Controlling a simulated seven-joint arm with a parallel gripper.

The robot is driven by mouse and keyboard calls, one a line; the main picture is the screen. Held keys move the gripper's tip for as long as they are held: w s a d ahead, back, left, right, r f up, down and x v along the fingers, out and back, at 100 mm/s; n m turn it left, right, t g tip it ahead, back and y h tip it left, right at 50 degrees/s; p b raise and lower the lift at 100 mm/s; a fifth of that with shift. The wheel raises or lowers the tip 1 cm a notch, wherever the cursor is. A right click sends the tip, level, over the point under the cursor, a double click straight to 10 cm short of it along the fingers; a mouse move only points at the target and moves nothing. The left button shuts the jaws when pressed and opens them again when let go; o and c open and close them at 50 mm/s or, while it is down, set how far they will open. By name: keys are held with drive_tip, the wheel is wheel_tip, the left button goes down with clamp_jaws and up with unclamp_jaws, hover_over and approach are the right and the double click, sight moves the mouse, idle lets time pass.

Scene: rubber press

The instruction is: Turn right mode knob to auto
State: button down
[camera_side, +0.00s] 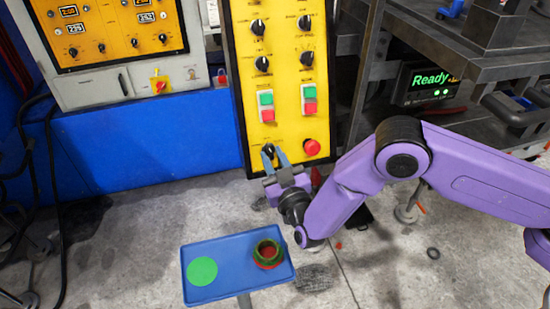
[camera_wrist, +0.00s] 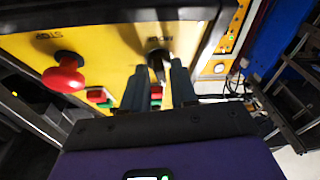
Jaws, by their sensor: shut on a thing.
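The black mode knob (camera_wrist: 157,60) sits on the lower part of the yellow control panel (camera_side: 281,30), under a label that reads MODE. In the side view the knob (camera_side: 268,149) is at the panel's lower left, mostly covered by the fingers. My gripper (camera_side: 274,157) reaches up to it from below, its two fingers on either side of the knob. In the wrist view my gripper (camera_wrist: 157,75) is closed around the knob. The knob's exact pointing direction and its position marks are hard to make out.
A red stop button (camera_side: 311,147) is right of the knob in the side view, close to my wrist. Green and red push buttons (camera_side: 265,105) are above. A blue tray (camera_side: 222,288) with a green disc and a ring stands below.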

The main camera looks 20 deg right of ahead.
drive_tip(key=m+h, duration=0.1)
drive_tip(key=m, duration=0.1)
drive_tip(key=m+h, duration=0.1)
drive_tip(key=m, duration=0.2)
drive_tip(key=m+h, duration=0.2)
drive_tip(key=shift+a+r+m, duration=0.1)
drive_tip(key=shift+a+m, duration=0.25)
drive_tip(key=shift+m, duration=0.05)
drive_tip(key=m+g+h, duration=0.1)
drive_tip(key=m, duration=0.2)
drive_tip(key=m+g+h, duration=0.1)
drive_tip(key=m+h, duration=0.1)
drive_tip(key=m, duration=0.2)
drive_tip(key=shift+a+r, duration=0.1)
drive_tip(key=shift+a, duration=0.05)
drive_tip(key=shift+m, duration=0.3)
drive_tip(key=shift+w, duration=0.15)
drive_tip(key=c, duration=1.2)
unclamp_jaws()
drive_tip(key=shift+s+a, duration=0.15)
drive_tip(key=shift+s, duration=0.3)
drive_tip(key=v, duration=1.6)
drive_tip(key=shift+s+a+r, duration=0.15)
drive_tip(key=shift+a+r, duration=0.05)
drive_tip(key=shift+a, duration=0.15)
